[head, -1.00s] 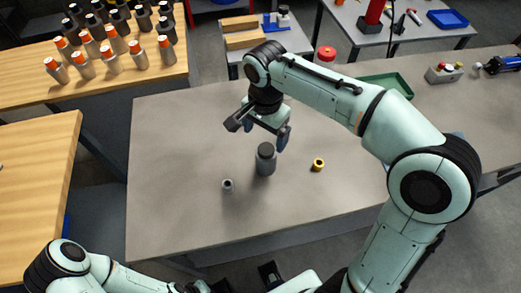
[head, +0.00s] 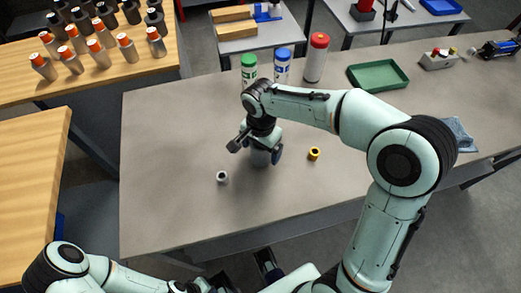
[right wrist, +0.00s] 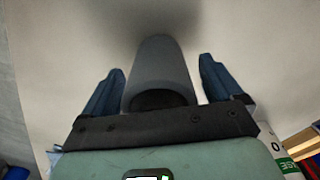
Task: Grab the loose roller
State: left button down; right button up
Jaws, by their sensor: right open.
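The loose roller, a grey upright cylinder with a darker end, stands on the grey table; in the head view its lower part (head: 260,159) shows beneath my right gripper (head: 262,151). In the right wrist view the roller (right wrist: 160,72) lies between the two blue fingers of the open right gripper (right wrist: 160,75), with a visible gap on each side. The fingers are beside the roller and not closed on it. The roller's upper end is hidden by the gripper in the head view. My left arm shows at the lower left, but its gripper is out of view.
A small grey ring (head: 222,177) and a yellow ring (head: 314,154) stand on the table (head: 165,200) on either side. Green-, blue- and red-capped canisters (head: 316,60) stand behind my right arm. A green tray (head: 378,75) lies at the back right. The table's left part is clear.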

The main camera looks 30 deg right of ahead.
jog(key=c, duration=1.5)
jog(key=shift+r, duration=0.1)
jog(key=shift+c, duration=0.2)
